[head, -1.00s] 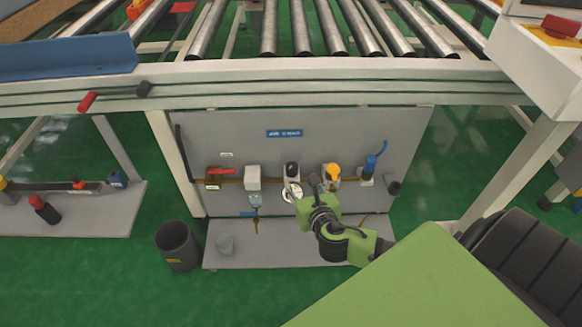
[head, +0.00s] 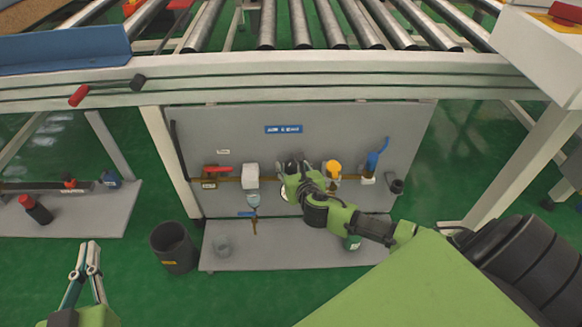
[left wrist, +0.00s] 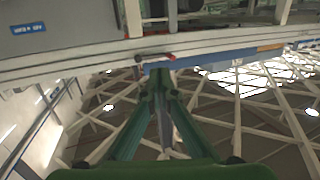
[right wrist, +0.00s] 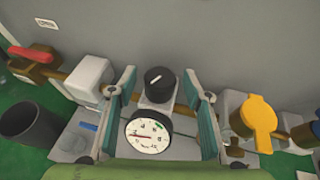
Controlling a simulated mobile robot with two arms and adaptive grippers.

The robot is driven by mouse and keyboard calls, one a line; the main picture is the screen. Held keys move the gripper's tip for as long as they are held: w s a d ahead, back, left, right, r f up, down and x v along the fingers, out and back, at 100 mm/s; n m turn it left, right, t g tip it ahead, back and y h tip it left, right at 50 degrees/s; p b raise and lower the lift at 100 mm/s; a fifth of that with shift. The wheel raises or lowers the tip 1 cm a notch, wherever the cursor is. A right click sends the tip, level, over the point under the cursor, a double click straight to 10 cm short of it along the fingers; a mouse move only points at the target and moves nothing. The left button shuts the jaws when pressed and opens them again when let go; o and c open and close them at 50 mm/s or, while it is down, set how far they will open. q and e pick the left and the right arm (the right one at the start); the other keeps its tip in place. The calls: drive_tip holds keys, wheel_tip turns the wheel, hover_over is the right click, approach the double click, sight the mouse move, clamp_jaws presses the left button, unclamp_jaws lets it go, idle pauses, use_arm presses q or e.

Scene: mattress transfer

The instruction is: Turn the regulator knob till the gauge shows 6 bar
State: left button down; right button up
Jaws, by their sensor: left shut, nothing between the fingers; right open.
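The black regulator knob (right wrist: 158,82), with a white pointer line slanting up and right, sits on a pale block on the grey panel. The round white gauge (right wrist: 148,133) is just below it in the right wrist view. Its red needle points left; the numbers are too small to read. My right gripper (right wrist: 160,92) is open, one finger on each side of the knob; contact cannot be told. In the head view the right gripper (head: 288,172) largely covers the knob and gauge. My left gripper (head: 92,246) is shut and empty, low at left, away from the panel.
A dark bin (head: 173,248) stands left. The roller conveyor frame (head: 330,72) runs above the panel.

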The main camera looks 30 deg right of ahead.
use_arm(q)
drive_tip(key=shift+w+d+r+t, duration=0.1)
drive_tip(key=shift+d+r+t, duration=0.1)
drive_tip(key=shift+r+t, duration=0.7)
use_arm(e)
drive_tip(key=shift+w+d+f, duration=0.15)
drive_tip(key=shift+w+f, duration=0.05)
drive_tip(key=shift+w, duration=0.25)
use_arm(q)
drive_tip(key=shift+r+g, duration=0.2)
drive_tip(key=shift+g, duration=0.1)
use_arm(e)
drive_tip(key=c, duration=1.1)
